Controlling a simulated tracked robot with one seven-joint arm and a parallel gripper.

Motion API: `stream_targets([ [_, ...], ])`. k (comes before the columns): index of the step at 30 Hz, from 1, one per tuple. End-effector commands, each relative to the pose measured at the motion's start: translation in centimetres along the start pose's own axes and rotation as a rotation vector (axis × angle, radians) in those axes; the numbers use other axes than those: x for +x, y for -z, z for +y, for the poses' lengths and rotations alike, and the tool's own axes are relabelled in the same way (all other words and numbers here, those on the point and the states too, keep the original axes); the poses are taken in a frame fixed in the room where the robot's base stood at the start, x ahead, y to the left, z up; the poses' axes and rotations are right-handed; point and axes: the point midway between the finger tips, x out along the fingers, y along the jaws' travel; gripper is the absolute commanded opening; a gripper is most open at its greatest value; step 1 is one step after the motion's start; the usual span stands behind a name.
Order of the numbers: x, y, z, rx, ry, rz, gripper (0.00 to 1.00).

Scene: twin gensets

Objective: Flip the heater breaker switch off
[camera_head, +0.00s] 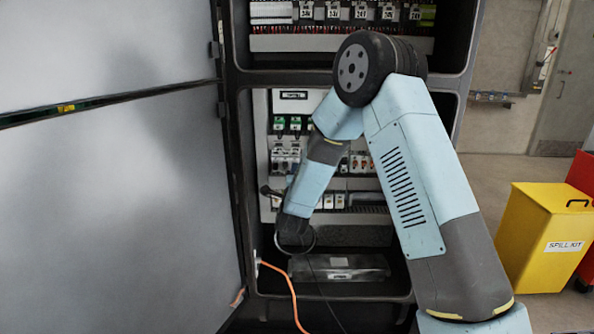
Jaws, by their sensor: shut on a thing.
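The open cabinet's lower bay holds a panel (264,130) with rows of breakers. A grey breaker row (284,158) shows left of my forearm, and more breakers (360,162) show to its right. I cannot read which one is the heater breaker, and its switch position does not show. My arm reaches in from the right, and its dark wrist hangs low in front of the panel. A dark end piece, apparently my gripper (272,192), shows just below the left breakers at the panel's left edge. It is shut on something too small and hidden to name.
A large grey cabinet door (110,190) stands open on the left. A grey box (340,268) lies on the bay floor, with an orange cable (284,278) hanging beside it. A yellow spill kit bin (545,240) and a red bin (585,200) stand at the right.

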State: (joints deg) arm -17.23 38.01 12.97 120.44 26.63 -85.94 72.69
Motion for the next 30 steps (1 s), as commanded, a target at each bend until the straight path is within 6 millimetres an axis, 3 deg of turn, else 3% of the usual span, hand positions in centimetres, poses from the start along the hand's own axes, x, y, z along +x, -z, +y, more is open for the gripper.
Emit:
stream_targets([
  [12,0.05,-0.05,1.27,-0.001,0.201,-0.002,0.00],
  [30,0.14,-0.01,1.38,-0.002,0.236,-0.001,0.00],
])
